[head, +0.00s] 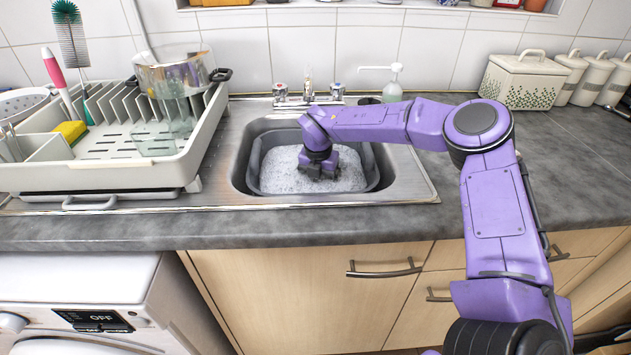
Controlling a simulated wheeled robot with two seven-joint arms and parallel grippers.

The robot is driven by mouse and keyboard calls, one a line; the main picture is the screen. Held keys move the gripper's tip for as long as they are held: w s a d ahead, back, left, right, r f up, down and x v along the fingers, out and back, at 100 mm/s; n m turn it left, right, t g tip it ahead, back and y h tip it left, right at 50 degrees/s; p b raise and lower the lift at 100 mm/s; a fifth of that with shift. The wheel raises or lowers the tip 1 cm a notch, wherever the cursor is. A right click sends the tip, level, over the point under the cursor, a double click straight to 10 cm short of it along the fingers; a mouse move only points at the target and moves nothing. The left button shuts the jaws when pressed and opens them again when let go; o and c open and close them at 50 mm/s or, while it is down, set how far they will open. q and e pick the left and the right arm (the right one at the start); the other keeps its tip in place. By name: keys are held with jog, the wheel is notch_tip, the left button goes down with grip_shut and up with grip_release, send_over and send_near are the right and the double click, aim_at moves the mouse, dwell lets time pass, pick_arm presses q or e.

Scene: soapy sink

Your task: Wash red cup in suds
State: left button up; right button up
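White suds (280,176) fill a grey basin (256,180) set in the steel sink (415,190). My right gripper (318,172) reaches down into the suds near the middle of the basin. Its fingertips are sunk in or hidden by the foam, so I cannot see whether they are open or hold anything. No red cup shows; the foam and my gripper cover part of the basin. My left gripper is not in view.
A white bread box (523,80) stands at the back right. The right counter is mostly clear.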

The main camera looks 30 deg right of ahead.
jog(key=shift+s+d, duration=0.45)
jog(key=shift+d, duration=0.25)
jog(key=shift+w+a+f, duration=0.15)
jog(key=shift+w+a, duration=0.25)
jog(key=shift+a, duration=0.15)
jog(key=shift+w+a+b, duration=0.3)
jog(key=shift+a, duration=0.2)
jog(key=shift+w+a+b, duration=0.25)
jog(key=shift+a, duration=0.2)
jog(key=shift+s+d+r+p, duration=0.1)
jog(key=shift+s+d+p, duration=0.1)
jog(key=shift+s+d, duration=0.25)
jog(key=shift+s+d+r+p, duration=0.15)
jog(key=shift+s+d, duration=0.1)
jog(key=shift+d, duration=0.4)
jog(key=shift+s+d+f, duration=0.15)
jog(key=shift+s+d, duration=0.1)
jog(key=shift+d, duration=0.2)
jog(key=shift+w+a, duration=0.25)
jog(key=shift+a, duration=0.2)
jog(key=shift+w+a+b, duration=0.6)
jog(key=shift+w+a, duration=0.1)
jog(key=shift+a, duration=0.35)
notch_tip(320, 180, up, 19)
jog(key=p, duration=1.2)
jog(key=shift+p, duration=0.4)
